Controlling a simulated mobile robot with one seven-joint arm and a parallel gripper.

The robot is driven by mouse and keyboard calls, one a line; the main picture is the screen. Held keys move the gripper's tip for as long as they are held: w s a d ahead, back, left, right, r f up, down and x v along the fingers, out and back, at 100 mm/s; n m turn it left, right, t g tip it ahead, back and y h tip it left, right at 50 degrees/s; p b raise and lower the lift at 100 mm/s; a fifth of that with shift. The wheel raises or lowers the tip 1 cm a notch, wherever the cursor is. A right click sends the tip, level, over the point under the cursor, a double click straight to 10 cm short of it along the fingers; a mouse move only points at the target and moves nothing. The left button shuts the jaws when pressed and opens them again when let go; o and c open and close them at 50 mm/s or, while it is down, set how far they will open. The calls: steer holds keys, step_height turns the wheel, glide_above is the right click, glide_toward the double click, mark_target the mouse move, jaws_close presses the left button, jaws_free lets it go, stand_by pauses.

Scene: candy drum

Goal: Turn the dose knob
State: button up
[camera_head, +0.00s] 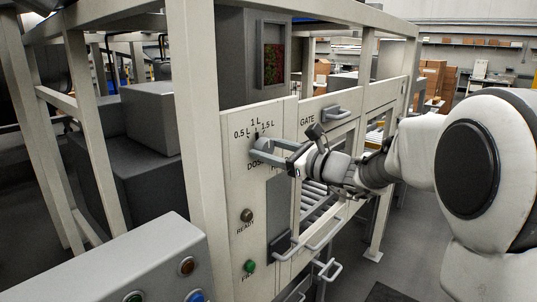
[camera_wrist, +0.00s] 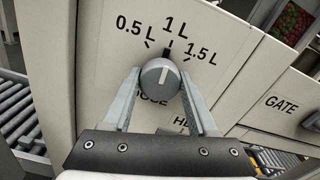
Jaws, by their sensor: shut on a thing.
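The dose knob (camera_wrist: 160,78) is a round grey knob with a light line on its face, on a cream panel (camera_wrist: 108,72). Marks 0.5 L, 1 L and 1.5 L arc above it in the wrist view. The light line tilts slightly right of straight up in that view, toward the 1 L mark. My gripper (camera_wrist: 160,84) is shut on the knob, one finger on each side. In the head view my gripper (camera_head: 267,152) reaches the knob (camera_head: 259,143) from the right. The DOSE label below the knob is partly hidden.
Below the knob are a READY lamp (camera_head: 247,215) and a green FILL button (camera_head: 249,266). A GATE handle (camera_head: 335,112) sticks out to the right. A grey console (camera_head: 130,262) with buttons stands at front left. Rollers (camera_head: 318,203) show behind the frame.

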steer(key=n+b, duration=0.2)
steer(key=b, duration=0.2)
steer(key=n+b, duration=0.2)
steer(key=b, duration=0.2)
steer(key=shift+f, duration=0.4)
steer(key=n+b, duration=0.3)
steer(key=b, duration=0.2)
steer(key=shift+r, duration=0.15)
steer(key=shift+r+n+b, duration=0.15)
steer(key=shift+n+b, duration=0.45)
steer(key=o, duration=1.4)
steer(key=shift+r, duration=0.1)
steer(key=shift+d, duration=0.15)
steer(key=b+v, duration=0.1)
steer(key=v, duration=1.6)
steer(key=shift+s+b, duration=0.15)
steer(key=shift+b, duration=0.15)
